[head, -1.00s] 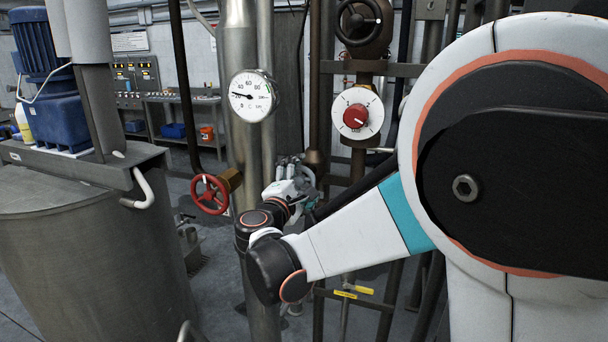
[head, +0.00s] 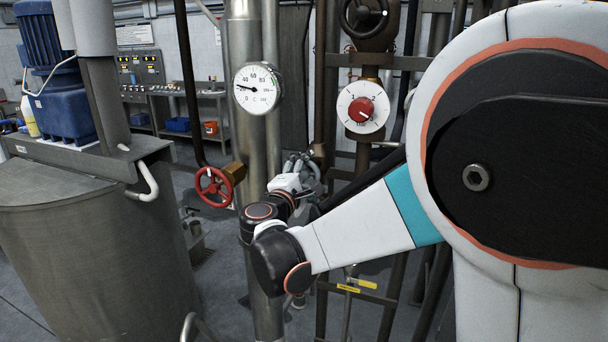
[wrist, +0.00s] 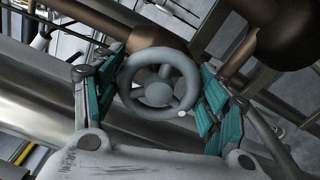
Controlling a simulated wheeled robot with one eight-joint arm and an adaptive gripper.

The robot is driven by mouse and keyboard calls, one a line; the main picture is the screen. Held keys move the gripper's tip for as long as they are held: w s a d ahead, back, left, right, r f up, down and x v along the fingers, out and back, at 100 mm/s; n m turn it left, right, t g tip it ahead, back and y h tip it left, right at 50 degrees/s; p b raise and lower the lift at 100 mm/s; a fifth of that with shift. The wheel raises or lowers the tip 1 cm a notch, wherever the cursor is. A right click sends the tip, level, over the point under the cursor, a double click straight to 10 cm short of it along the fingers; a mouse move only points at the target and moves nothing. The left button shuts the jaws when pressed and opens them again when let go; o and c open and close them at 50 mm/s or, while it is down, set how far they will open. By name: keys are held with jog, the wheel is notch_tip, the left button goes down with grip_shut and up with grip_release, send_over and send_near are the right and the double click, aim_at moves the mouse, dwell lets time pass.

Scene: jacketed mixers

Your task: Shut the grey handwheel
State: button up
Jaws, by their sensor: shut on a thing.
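The grey handwheel (wrist: 187,68) faces the wrist camera, with a round rim, a hub and spokes, and a small white spot low on its right rim. It sits on a brown valve body (wrist: 150,24). My gripper (wrist: 160,86) is shut on the handwheel, with one teal-padded finger on each side of the rim. In the head view my gripper (head: 296,172) is beside the tall steel pipe, and I cannot make out the grey handwheel there.
A red handwheel (head: 214,187) is left of my gripper. A gauge (head: 257,89), a white dial with a red knob (head: 362,109) and a dark handwheel (head: 366,14) are above. A steel tank (head: 90,250) stands left. Pipes crowd around my gripper.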

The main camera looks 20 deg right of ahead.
jog(key=m, duration=0.5)
jog(key=shift+f, duration=0.15)
jog(key=m, duration=0.4)
jog(key=shift+f+m+b, duration=0.1)
jog(key=shift+m+b, duration=0.2)
jog(key=shift+b, duration=0.05)
dwell(0.3)
jog(key=o, duration=1.1)
